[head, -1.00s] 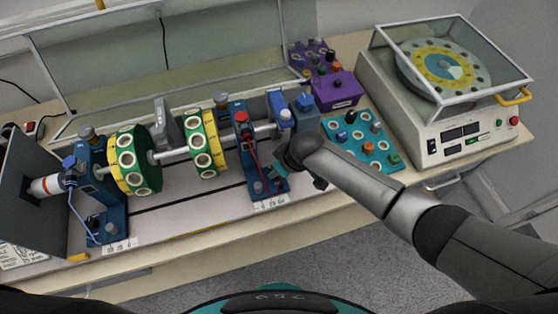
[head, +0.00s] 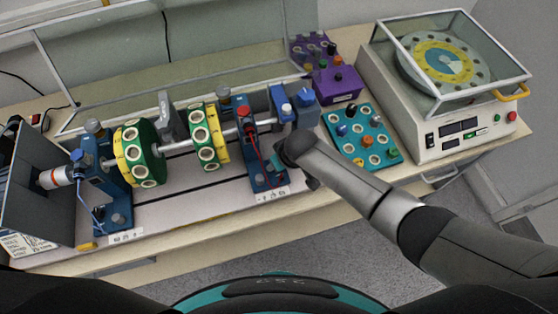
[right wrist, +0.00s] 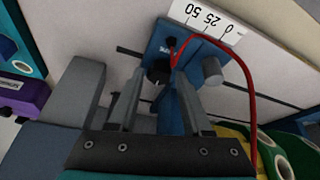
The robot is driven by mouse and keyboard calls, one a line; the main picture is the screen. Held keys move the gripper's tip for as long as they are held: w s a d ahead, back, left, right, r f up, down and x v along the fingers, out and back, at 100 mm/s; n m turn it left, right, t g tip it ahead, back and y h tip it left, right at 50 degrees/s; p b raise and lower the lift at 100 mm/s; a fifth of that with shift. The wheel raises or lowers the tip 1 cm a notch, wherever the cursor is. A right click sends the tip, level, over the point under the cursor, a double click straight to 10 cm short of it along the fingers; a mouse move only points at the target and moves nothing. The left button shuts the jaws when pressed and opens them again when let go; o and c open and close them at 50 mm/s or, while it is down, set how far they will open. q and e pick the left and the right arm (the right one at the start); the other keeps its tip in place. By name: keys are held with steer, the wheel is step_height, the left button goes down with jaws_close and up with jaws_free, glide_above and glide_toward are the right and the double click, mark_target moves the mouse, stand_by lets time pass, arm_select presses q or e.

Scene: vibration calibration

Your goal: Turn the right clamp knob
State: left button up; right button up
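The right bearing stand is a blue bracket on a blue base (head: 256,168), under the right end of the shaft. In the right wrist view its base (right wrist: 190,38) carries a black knob (right wrist: 158,72) and a grey cylindrical knob (right wrist: 212,70). My right gripper (right wrist: 160,80) is open, its two fingers pointing at the base. The black knob shows between the fingertips; I cannot tell whether they touch it. The grey knob is outside the fingers, to the right. In the head view my right wrist hides part of the base. My left gripper is not in view.
A red wire (right wrist: 250,80) loops beside the fingers. The shaft carries green-yellow discs (head: 137,153). A teal tray of knobs (head: 378,150), a purple box (head: 335,84) and a white balancing machine (head: 440,140) stand to the right. A scale label (right wrist: 208,18) lies beside the base.

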steer(key=shift+o, duration=1.4)
steer(key=p+v, duration=0.3)
steer(key=v, duration=1.2)
steer(key=shift+p, duration=0.35)
steer(key=shift+r, duration=0.15)
